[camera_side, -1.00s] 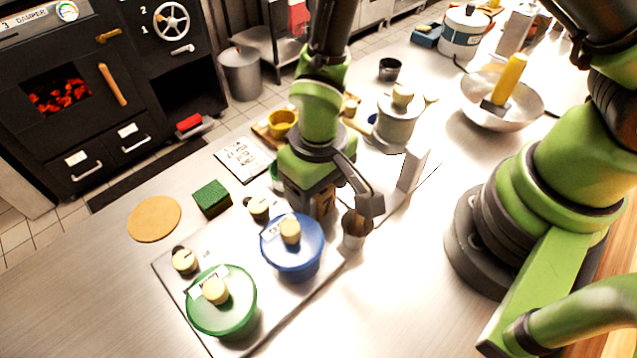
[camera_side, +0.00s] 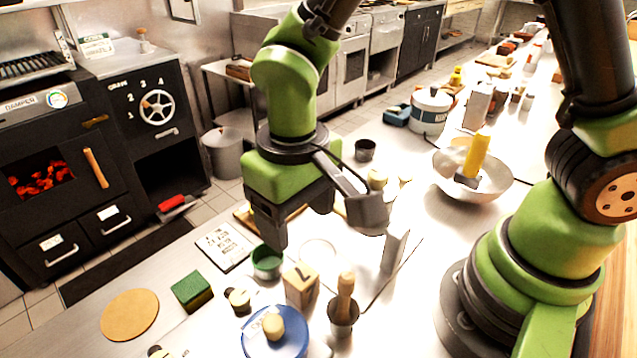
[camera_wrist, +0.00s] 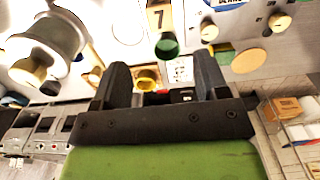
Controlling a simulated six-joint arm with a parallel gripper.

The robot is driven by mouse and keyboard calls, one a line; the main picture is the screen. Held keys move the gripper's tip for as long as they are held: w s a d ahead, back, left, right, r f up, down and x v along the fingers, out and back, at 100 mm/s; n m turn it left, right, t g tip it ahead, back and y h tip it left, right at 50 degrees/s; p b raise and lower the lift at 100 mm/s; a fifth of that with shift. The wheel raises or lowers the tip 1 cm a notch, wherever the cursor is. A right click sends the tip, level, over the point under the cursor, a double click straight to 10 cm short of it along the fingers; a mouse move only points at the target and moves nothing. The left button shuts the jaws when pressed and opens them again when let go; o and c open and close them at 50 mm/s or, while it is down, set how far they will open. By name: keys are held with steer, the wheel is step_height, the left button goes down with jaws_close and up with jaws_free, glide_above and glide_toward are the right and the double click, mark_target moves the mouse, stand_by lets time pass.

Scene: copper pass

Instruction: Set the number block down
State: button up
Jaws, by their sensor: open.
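The number block (camera_side: 300,284), a pale wooden block marked 7, stands upright on the counter between the green cup (camera_side: 267,262) and a small metal cup with a wooden handle (camera_side: 344,308). It also shows at the top of the wrist view (camera_wrist: 159,16). My gripper (camera_side: 297,222) is open and empty, raised above and behind the block, apart from it. In the wrist view its two fingers (camera_wrist: 160,72) are spread with nothing held between them.
A blue-lidded pot (camera_side: 275,335) stands just in front of the block. A green sponge (camera_side: 192,291), a round cork mat (camera_side: 130,314) and a printed card (camera_side: 225,247) lie to the left. A white bowl (camera_side: 490,190) is to the right.

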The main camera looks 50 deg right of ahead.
steer(key=s+d+r+m+t+y, duration=0.1)
steer(key=s+d+r+m+t, duration=0.1)
steer(key=s+d+r, duration=0.3)
steer(key=s+d+r+m+t+y, duration=0.1)
steer(key=s+d+r+m+t, duration=0.1)
steer(key=s+d+r+t, duration=0.2)
steer(key=d+r+t, duration=0.1)
steer(key=d+r, duration=0.2)
steer(key=r, duration=0.4)
steer(key=shift+s+r, duration=0.15)
steer(key=shift+s, duration=0.2)
